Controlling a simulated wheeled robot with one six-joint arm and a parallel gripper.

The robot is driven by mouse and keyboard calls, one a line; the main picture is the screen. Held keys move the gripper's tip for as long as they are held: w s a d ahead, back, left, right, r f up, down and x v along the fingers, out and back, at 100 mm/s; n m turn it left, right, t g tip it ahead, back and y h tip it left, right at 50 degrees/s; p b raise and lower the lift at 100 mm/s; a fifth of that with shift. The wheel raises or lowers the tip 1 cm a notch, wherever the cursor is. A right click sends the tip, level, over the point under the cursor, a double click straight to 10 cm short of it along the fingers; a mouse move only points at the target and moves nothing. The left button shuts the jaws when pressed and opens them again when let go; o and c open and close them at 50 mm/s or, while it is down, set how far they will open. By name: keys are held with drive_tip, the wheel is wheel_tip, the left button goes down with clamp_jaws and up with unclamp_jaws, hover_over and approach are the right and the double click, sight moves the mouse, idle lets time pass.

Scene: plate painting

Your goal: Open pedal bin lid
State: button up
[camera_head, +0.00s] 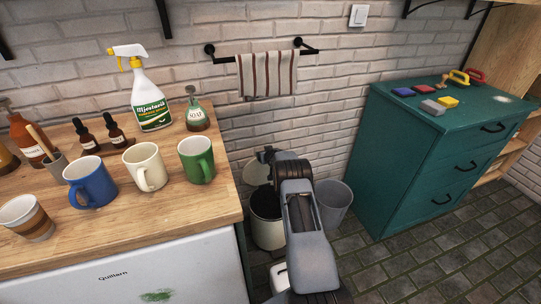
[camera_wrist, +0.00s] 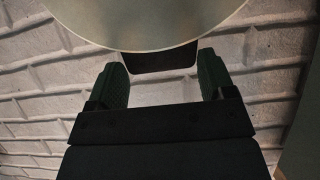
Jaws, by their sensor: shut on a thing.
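The pedal bin (camera_head: 268,232) is a pale cylinder on the floor, just right of the wooden counter. Its dark opening shows, and its round pale lid (camera_head: 256,173) stands tilted up at the back, against the wall side. My gripper (camera_head: 266,155) is at the lid's upper edge, partly hidden by my wrist. In the wrist view the lid (camera_wrist: 150,25) fills the top as a pale disc.
A grey open bin (camera_head: 334,203) stands right of the pedal bin. The counter (camera_head: 120,225) at left holds mugs and bottles, with a green mug (camera_head: 197,160) near its right edge. A striped towel (camera_head: 268,75) hangs above. A teal drawer cabinet (camera_head: 420,160) is at right; tiled floor before it is clear.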

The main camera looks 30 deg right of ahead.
drive_tip(key=shift+w+d+f+p, duration=0.1)
drive_tip(key=shift+w+f+p, duration=0.2)
drive_tip(key=shift+w, duration=0.25)
drive_tip(key=o, duration=1)
drive_tip(key=shift+f, duration=0.15)
drive_tip(key=shift+o, duration=1.3)
drive_tip(key=shift+w+d+r, duration=0.1)
drive_tip(key=shift+r, duration=0.15)
drive_tip(key=shift+r, duration=0.15)
drive_tip(key=p+v, duration=0.1)
drive_tip(key=v, duration=1.2)
drive_tip(key=shift+s, duration=0.3)
drive_tip(key=shift+r, duration=0.2)
